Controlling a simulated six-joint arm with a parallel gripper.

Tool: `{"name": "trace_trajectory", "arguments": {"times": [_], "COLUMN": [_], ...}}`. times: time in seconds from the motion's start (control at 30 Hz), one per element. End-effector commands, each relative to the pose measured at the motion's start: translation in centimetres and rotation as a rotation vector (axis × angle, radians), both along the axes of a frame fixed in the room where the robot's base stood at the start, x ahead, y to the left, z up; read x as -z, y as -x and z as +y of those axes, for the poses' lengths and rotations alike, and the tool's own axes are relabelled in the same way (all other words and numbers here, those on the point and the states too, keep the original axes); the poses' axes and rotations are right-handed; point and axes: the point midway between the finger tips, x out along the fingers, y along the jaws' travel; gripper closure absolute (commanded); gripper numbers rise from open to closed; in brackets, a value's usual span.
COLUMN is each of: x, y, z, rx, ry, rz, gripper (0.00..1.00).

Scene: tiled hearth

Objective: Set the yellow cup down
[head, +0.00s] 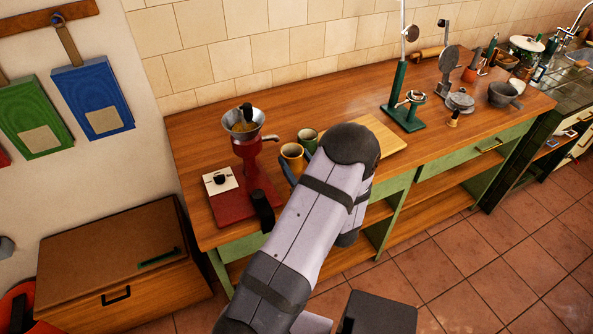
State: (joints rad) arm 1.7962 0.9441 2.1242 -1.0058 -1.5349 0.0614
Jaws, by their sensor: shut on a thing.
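The yellow cup (292,153) is upright, with its open top showing, over the wooden counter just right of the red grinder. My gripper (289,171) is at the cup's near side and shut on it. Most of the gripper is hidden behind my own forearm and wrist. I cannot tell whether the cup's base touches the counter, as its lower part is covered. A green cup (308,137) stands close behind the yellow cup, to its right.
The red grinder (246,150) with its metal funnel stands left of the cups, by a white square plate (220,180). A light wooden board (385,133) lies to the right, with a green stand (405,115) behind. More kitchenware fills the counter's far right. The tiled wall bounds the back.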

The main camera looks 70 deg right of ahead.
Motion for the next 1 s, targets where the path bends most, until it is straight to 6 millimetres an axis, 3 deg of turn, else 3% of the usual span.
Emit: {"name": "trace_trajectory", "arguments": {"times": [0.4, 0.9, 0.93, 1.0], "x": [3.7, 4.5, 4.4, 4.3], "y": [0.0, 0.0, 0.0, 0.0], "z": [0.0, 0.0, 0.0, 0.0], "rx": [0.000, 0.000, 0.000, 0.000], "ry": [0.000, 0.001, 0.000, 0.000], "rz": [-0.001, -0.001, 0.000, 0.000], "gripper": [0.81, 0.81, 0.47, 0.33]}}
